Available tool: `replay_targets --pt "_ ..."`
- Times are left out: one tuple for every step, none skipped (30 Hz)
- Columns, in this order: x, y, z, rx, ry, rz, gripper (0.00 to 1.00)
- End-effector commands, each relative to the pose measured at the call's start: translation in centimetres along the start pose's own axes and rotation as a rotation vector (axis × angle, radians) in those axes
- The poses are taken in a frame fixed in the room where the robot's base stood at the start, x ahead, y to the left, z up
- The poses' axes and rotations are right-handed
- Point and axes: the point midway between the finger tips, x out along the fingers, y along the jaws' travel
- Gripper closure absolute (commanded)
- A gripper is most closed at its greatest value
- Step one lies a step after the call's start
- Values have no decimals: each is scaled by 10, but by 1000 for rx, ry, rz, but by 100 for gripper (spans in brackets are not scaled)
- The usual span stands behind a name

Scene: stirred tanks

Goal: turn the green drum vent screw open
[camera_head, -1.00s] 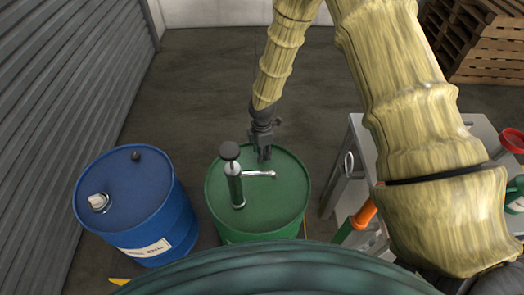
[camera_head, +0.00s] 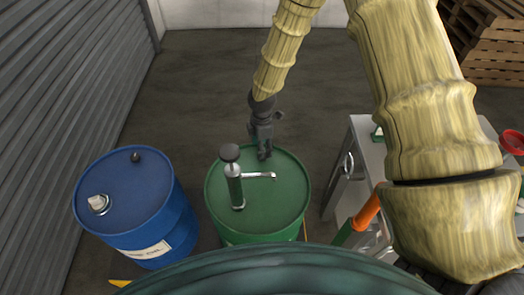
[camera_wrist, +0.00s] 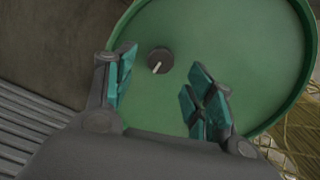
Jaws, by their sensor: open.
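The green drum (camera_head: 276,212) stands upright in the middle of the head view. A hand pump with a dark knob and a metal spout (camera_head: 236,185) stands on its lid. The vent screw (camera_wrist: 160,60) is a small dark round knob with a pale line across its top, on the green lid near the rim in the wrist view. My gripper (camera_head: 264,155) is over the far part of the lid. In the wrist view my gripper (camera_wrist: 155,92) is open, with its teal-padded fingers on either side below the screw, touching nothing that I can see. The screw is hidden in the head view.
A blue drum (camera_head: 125,200) with a white cap and a dark plug stands left of the green drum. A grey cabinet (camera_head: 345,180) stands to the right, with an orange-and-green object (camera_head: 362,217) before it. Wooden pallets (camera_head: 490,45) are at the back right. Open floor lies behind the drums.

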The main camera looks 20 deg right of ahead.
Motion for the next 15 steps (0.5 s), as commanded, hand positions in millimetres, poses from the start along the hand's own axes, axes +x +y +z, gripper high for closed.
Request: replay_targets --pt "-10 1 0 2 2 4 46" --pt "-14 1 0 2 2 4 46" --pt "-21 1 0 2 1 2 46" --pt "-26 1 0 2 1 2 46" --pt "-31 1 0 2 1 3 46" --pt "-37 1 0 2 1 2 46" --pt "-42 1 0 1 1 2 46" --pt "-46 1 1 1 0 2 46" --pt "-51 1 0 1 1 2 46" --pt "-55 1 0 0 1 2 46" --pt "-59 1 0 0 1 3 46" --pt "-64 1 0 0 1 3 46" --pt "-66 1 0 0 1 2 46" --pt "-69 0 0 0 1 1 46" --pt "-72 0 0 0 1 1 46"
